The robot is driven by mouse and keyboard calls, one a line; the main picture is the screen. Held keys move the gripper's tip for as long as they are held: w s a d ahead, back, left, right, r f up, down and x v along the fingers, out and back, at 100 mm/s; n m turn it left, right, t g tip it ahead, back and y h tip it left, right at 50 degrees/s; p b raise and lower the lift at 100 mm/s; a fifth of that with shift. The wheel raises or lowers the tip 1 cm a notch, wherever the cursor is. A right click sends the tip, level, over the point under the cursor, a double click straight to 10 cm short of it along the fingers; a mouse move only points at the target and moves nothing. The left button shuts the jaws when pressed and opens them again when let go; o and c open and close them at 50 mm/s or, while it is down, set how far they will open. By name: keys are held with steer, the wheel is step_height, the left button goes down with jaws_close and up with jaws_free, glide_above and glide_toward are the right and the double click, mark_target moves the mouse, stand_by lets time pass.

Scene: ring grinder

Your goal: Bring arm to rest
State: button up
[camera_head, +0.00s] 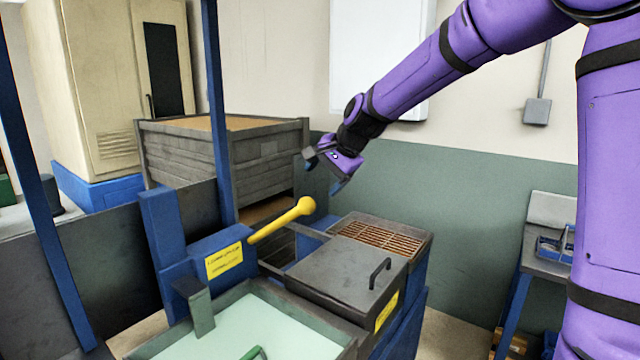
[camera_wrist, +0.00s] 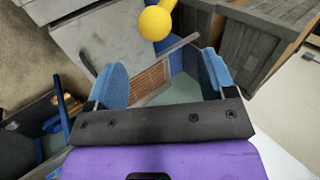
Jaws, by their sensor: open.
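My purple arm reaches in from the upper right in the head view. My gripper (camera_head: 326,170) hangs in the air above and behind the yellow-handled machine. In the wrist view my gripper (camera_wrist: 162,80) shows two blue fingers spread wide apart with nothing between them. The yellow lever (camera_head: 284,219) with a round knob slants up from a blue block. Its knob (camera_wrist: 155,22) shows beyond the fingertips in the wrist view, apart from them.
A dark lid (camera_head: 345,272) with a handle and a brown grate (camera_head: 382,243) lie below the gripper. A grey crate (camera_head: 265,155) stands behind to the left, near the gripper. A blue post (camera_head: 216,100) rises left. A side table (camera_head: 548,212) stands right.

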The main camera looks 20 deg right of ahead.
stand_by(0.4)
steer(key=s+d+r+n+h, duration=0.1)
steer(key=s+d+n, duration=0.1)
steer(key=s, duration=1)
steer(key=s+d+r+n+h, duration=0.1)
steer(key=s+n, duration=0.4)
steer(key=s, duration=0.8)
steer(key=s+d+n+h, duration=0.2)
steer(key=s+d+n, duration=0.1)
steer(key=s, duration=1)
steer(key=shift+d+r+g, duration=0.3)
steer(key=shift+d+r, duration=0.1)
steer(key=shift+d, duration=0.05)
steer(key=shift+w, duration=0.2)
steer(key=shift+c, duration=0.2)
